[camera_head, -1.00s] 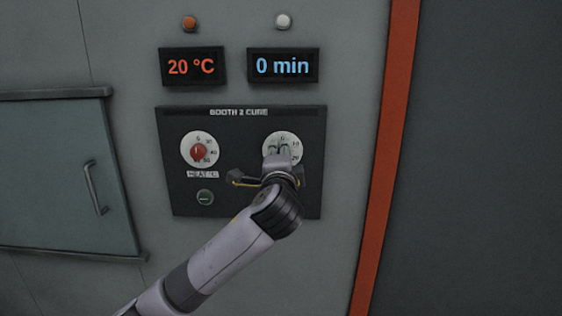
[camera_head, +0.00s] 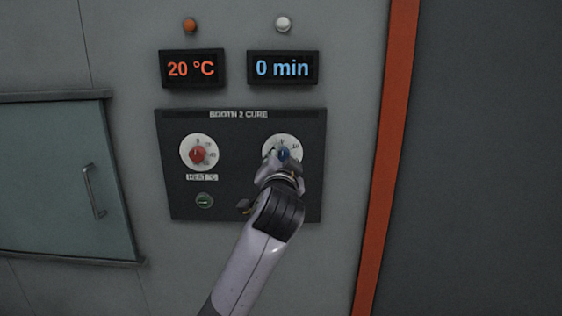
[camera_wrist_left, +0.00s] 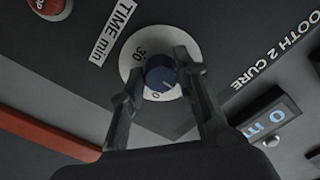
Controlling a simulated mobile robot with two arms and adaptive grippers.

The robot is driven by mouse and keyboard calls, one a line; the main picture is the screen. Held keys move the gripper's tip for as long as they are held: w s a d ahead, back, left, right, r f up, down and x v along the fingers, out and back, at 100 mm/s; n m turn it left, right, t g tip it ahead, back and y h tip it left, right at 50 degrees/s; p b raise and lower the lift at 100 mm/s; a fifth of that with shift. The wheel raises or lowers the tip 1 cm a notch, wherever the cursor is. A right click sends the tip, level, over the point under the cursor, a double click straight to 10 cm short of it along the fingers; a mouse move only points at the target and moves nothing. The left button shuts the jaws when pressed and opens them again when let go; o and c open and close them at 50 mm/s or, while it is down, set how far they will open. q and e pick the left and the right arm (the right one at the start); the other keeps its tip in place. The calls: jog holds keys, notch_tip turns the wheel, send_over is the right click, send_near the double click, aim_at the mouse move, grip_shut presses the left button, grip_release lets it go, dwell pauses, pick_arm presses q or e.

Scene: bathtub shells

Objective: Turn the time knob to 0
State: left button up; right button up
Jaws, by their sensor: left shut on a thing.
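The blue time knob (camera_head: 283,155) sits on a white dial (camera_head: 297,145) at the right of the dark control panel. My left gripper (camera_head: 277,161) reaches it from below, with its fingers on either side. In the left wrist view the blue knob (camera_wrist_left: 160,73) is between the two fingers of the left gripper (camera_wrist_left: 159,70), which is shut on it. A light pointer mark on the knob faces roughly toward the 0 on the dial. The time display (camera_head: 283,68) reads 0 min. My right gripper is not in view.
A red heat knob (camera_head: 198,154) is left of the time dial, with a green button (camera_head: 205,200) below it. The temperature display (camera_head: 192,68) reads 20 °C. A door with a handle (camera_head: 94,191) is at the left. A red button (camera_wrist_left: 47,6) shows in the wrist view.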

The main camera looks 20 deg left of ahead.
pick_arm(q)
jog(key=shift+f, duration=0.1)
dwell(0.3)
jog(key=o, duration=1.2)
jog(key=shift+c, duration=0.2)
jog(key=v, duration=1.2)
